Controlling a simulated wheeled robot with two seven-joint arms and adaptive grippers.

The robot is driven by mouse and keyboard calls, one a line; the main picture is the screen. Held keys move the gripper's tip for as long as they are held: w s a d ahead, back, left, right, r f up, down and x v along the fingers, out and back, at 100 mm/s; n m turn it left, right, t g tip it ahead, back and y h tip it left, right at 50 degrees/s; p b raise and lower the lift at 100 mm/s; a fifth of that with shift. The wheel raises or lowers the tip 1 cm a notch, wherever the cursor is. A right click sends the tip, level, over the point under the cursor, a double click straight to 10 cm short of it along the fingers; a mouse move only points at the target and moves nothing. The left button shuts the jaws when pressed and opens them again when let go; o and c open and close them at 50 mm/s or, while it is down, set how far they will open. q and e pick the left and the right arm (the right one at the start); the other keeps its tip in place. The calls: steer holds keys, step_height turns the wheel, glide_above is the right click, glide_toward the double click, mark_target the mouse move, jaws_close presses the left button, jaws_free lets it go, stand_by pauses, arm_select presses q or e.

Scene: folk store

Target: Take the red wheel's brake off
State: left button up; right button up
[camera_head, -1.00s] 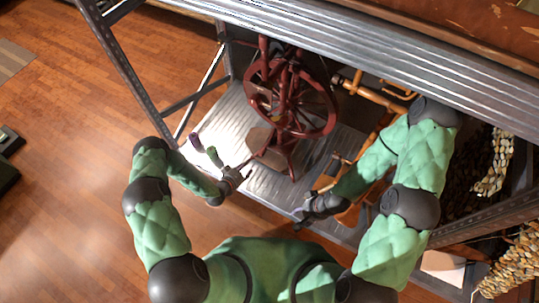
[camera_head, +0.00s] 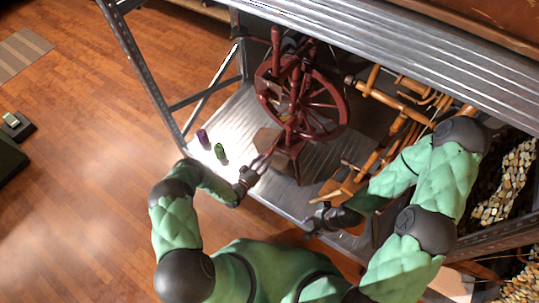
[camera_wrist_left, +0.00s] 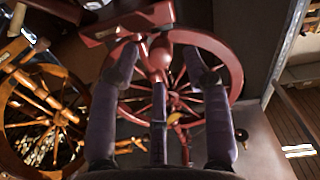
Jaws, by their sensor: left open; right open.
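The red spinning wheel (camera_head: 343,124) stands on the metal shelf, with its dark red rim, spokes and posts. It fills the middle of the left wrist view (camera_wrist_left: 237,80). My left gripper (camera_head: 264,160) is open and empty at its lower left in the head view. My right gripper (camera_head: 312,222) is open near the shelf's front edge, below the wheel. I cannot make out which part is the brake.
An orange-brown wooden spinning wheel (camera_head: 385,98) stands to the right on the shelf (camera_head: 230,115); it shows at left in the wrist view (camera_wrist_left: 50,110). A purple item (camera_head: 202,137) and a green item (camera_head: 220,151) stand left of my left gripper. Metal uprights frame the shelf.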

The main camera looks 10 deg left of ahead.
mark_target(270, 153)
arm_select(q)
steer(key=shift+b+x, duration=0.55)
steer(key=shift+x, duration=1.8)
jaws_close()
